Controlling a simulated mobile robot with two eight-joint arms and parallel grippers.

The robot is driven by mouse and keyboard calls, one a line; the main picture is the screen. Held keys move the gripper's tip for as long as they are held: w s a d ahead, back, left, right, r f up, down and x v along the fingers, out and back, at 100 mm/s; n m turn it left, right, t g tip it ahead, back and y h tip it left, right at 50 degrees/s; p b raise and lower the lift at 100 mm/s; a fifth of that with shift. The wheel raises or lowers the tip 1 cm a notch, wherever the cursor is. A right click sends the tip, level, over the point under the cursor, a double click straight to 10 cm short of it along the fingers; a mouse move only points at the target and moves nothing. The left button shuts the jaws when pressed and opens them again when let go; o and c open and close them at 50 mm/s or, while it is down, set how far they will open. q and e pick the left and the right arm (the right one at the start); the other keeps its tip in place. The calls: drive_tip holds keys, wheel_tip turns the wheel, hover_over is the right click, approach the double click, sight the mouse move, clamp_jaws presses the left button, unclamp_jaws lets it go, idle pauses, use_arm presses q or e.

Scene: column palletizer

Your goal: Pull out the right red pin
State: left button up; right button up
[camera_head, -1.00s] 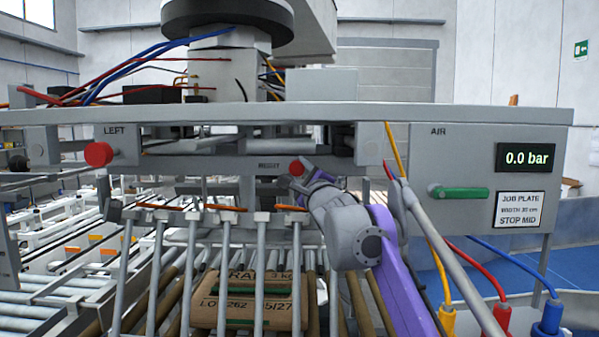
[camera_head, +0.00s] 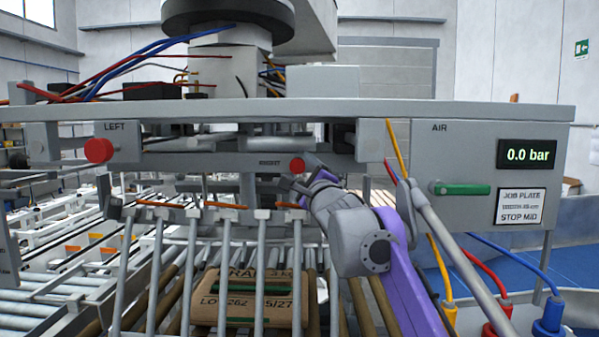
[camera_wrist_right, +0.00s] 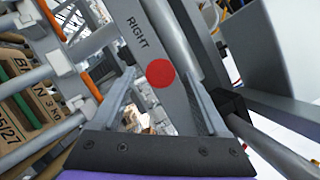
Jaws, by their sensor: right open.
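The right red pin (camera_head: 298,165) has a round red head on the grey bar, beside the RIGHT label. It also shows in the right wrist view (camera_wrist_right: 160,73), between the two finger lines. My right gripper (camera_head: 298,181) is at the pin, at the end of the grey and purple arm. In the right wrist view its fingers (camera_wrist_right: 162,100) are spread apart, one on each side of the red head, with gaps on both sides. I cannot tell how far the fingertips reach past the head. The left red pin (camera_head: 98,150) is at the far left. My left gripper is not in view.
A grey top plate (camera_head: 300,110) runs above the bar. Slanted rods (camera_head: 191,270) hang in front, over a brown carton (camera_head: 240,312) on rollers. At right are a green handle (camera_head: 460,189), a 0.0 bar display (camera_head: 527,154) and coloured hoses (camera_head: 515,262).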

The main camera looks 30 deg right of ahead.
use_arm(q)
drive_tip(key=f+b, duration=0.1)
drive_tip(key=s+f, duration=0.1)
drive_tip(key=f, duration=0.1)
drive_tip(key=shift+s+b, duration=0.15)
drive_tip(key=shift+b, duration=0.25)
use_arm(e)
drive_tip(key=v, duration=0.9)
drive_tip(key=shift+s, duration=0.35)
drive_tip(key=shift+a+f, duration=0.1)
drive_tip(key=shift+a, duration=0.05)
